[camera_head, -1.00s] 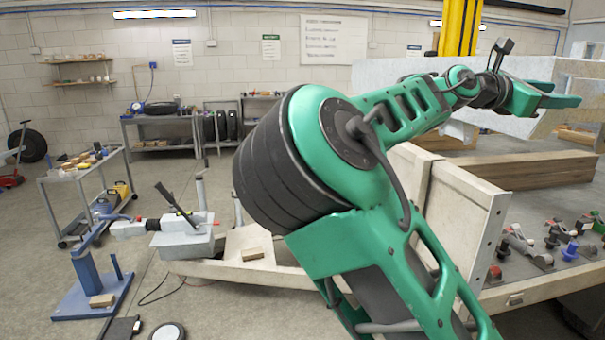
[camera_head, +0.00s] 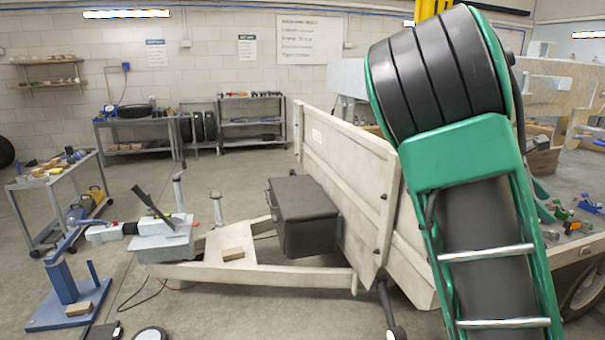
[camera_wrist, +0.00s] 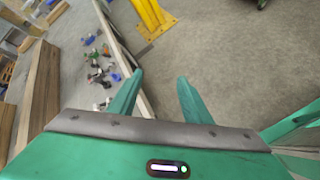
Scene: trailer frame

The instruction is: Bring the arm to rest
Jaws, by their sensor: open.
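My green arm rises on the right side of the head view, with a large black ribbed joint near the top. My gripper (camera_wrist: 160,97) shows in the wrist view, with two green fingers spread apart and nothing between them. Beyond the fingertips are the trailer's pale side edge and bare concrete floor. In the head view the gripper is hidden behind my arm. The trailer (camera_head: 345,190) stands behind and left of my arm, with its pale front panel and drawbar in view.
A dark box (camera_head: 303,215) sits at the trailer's front. A blue stand (camera_head: 68,295) and a tool cart (camera_head: 55,195) are on the left. Small coloured parts (camera_wrist: 98,70) lie on the trailer bed. A yellow post (camera_wrist: 150,15) stands on open floor.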

